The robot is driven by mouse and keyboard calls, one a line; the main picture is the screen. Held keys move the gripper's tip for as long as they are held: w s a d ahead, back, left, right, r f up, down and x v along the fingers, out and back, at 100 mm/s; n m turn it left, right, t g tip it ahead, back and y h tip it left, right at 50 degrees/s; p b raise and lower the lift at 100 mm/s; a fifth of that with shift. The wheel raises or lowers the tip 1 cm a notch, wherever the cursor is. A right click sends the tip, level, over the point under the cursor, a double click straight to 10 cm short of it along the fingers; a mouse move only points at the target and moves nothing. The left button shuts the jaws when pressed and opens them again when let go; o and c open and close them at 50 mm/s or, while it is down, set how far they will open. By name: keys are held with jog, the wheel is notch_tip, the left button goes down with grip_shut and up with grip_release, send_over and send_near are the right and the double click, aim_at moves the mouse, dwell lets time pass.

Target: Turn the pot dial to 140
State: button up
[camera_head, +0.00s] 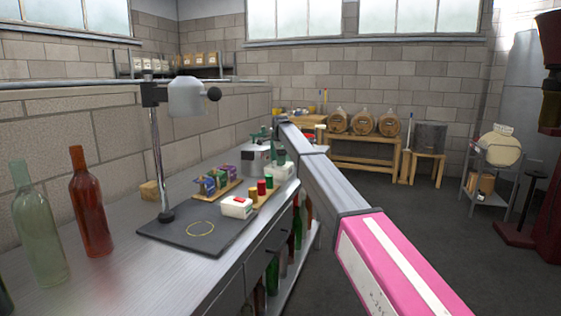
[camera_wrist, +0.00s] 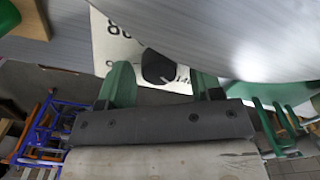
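The silver pot (camera_head: 256,161) stands on the metal counter towards its far end. In the wrist view its curved metal wall (camera_wrist: 235,35) fills the upper right. A white panel (camera_wrist: 112,40) with black numbers lies beside it, and the black dial (camera_wrist: 157,66) sits on that panel. Part of the number 140 shows just right of the dial; which way the dial points I cannot tell. My gripper (camera_wrist: 165,76) has its green fingers apart, one on each side of the dial, with a visible gap at least on the right. In the head view the dial is hidden.
A lamp-like stand (camera_head: 160,150) rises from a dark mat (camera_head: 175,238). A white box (camera_head: 237,207) and a rack of coloured items (camera_head: 215,182) are nearer than the pot.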

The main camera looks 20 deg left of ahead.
dwell(0.3)
notch_tip(320, 180, up, 11)
dwell(0.5)
jog(key=shift+f, duration=0.15)
